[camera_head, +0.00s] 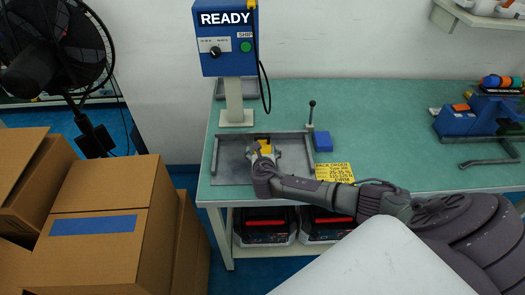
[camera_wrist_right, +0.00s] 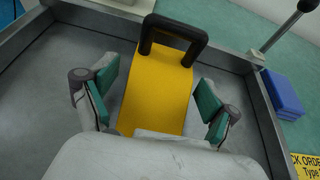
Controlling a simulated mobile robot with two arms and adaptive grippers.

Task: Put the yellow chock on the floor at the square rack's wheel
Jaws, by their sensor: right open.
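The yellow chock (camera_wrist_right: 158,85), with a black handle (camera_wrist_right: 175,35) at its far end, lies on a grey metal tray (camera_wrist_right: 50,75) on the green bench. In the head view the chock (camera_head: 263,145) shows only in part beyond my right gripper (camera_head: 262,158). In the right wrist view my right gripper (camera_wrist_right: 158,103) is open, with a green-padded finger on either side of the chock. My left gripper is not in view. No square rack or wheel shows.
A blue READY box (camera_head: 226,40) stands on a post behind the tray. A blue block (camera_head: 322,141), a lever (camera_head: 311,115) and a yellow label (camera_head: 334,172) are right of the tray. Cardboard boxes (camera_head: 85,250) and a fan (camera_head: 60,50) stand left. Cases (camera_head: 265,225) sit under the bench.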

